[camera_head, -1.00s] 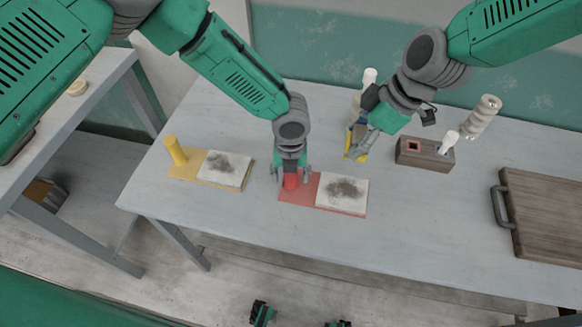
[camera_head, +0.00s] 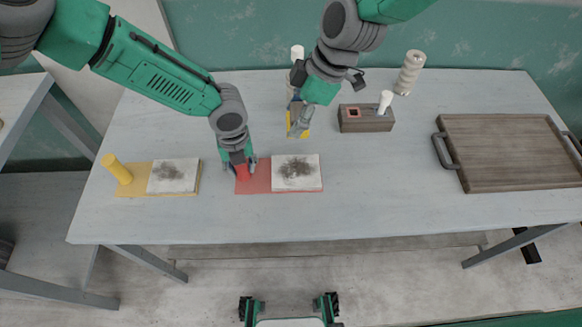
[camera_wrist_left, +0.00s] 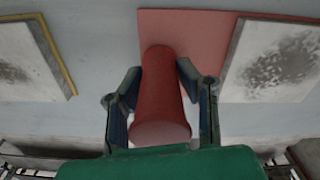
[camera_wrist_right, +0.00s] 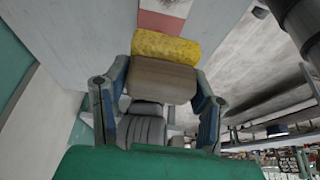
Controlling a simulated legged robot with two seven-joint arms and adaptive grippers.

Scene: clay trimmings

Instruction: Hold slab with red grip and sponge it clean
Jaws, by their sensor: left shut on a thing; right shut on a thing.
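The slab (camera_head: 309,181) is white with a dark grey smudge and lies on a red board (camera_head: 255,183). The upright red grip (camera_head: 243,174) stands at the board's left end. My left gripper (camera_head: 239,165) is shut around it; the grip shows between both fingers in the left wrist view (camera_wrist_left: 162,95). My right gripper (camera_head: 299,112) is shut on the sponge (camera_head: 304,127), above the table behind the slab and apart from it. In the right wrist view the sponge (camera_wrist_right: 166,46) is yellow with a brown backing block (camera_wrist_right: 160,80) between the fingers.
A yellow board with a yellow grip (camera_head: 117,170) and another smudged slab (camera_head: 173,176) lies at left. A wooden block (camera_head: 366,124) with a white-handled tool stands behind at right, near a ridged pale cylinder (camera_head: 410,72). A handled wooden board (camera_head: 510,150) lies far right.

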